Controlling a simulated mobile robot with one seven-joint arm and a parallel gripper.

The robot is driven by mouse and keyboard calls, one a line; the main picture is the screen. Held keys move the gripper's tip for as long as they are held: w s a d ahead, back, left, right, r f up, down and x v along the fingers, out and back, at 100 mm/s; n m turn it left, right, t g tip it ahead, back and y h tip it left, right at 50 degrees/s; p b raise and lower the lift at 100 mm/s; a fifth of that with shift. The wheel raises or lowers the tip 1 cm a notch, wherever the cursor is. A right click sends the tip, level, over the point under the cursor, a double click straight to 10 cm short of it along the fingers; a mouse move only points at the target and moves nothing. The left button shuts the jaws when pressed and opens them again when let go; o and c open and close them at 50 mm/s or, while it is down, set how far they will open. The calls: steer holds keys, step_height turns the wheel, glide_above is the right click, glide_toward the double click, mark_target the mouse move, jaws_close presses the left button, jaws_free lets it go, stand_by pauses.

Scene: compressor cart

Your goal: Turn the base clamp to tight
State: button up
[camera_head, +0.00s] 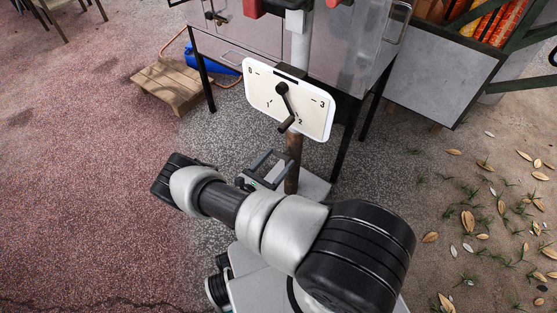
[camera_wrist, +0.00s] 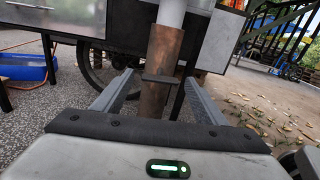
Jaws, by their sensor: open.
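A brown, rust-coloured post (camera_head: 293,160) stands upright under a white panel; it also fills the middle of the wrist view (camera_wrist: 155,100). A short dark bar (camera_wrist: 160,79) crosses the post low down in the wrist view. It may be part of the base clamp, but I see no tight mark on it. My gripper (camera_head: 279,160) is open and low beside the post. In the wrist view its two grey fingers lie left and right of the post and bar, with nothing held. I cannot tell whether they touch.
The white panel (camera_head: 260,97) above carries marks 0 to 3 and a black crank (camera_head: 287,105) whose lower end is near 2. A metal cabinet (camera_head: 240,40) stands behind. A wooden step (camera_head: 172,85) and a blue box (camera_head: 222,62) are left. Open ground lies left.

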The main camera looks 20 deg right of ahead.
steer(key=c, duration=1.1)
steer(key=shift+o, duration=0.2)
steer(key=shift+m, duration=0.4)
steer(key=o, duration=1.1)
steer(key=shift+c, duration=0.2)
steer(key=shift+a, duration=0.1)
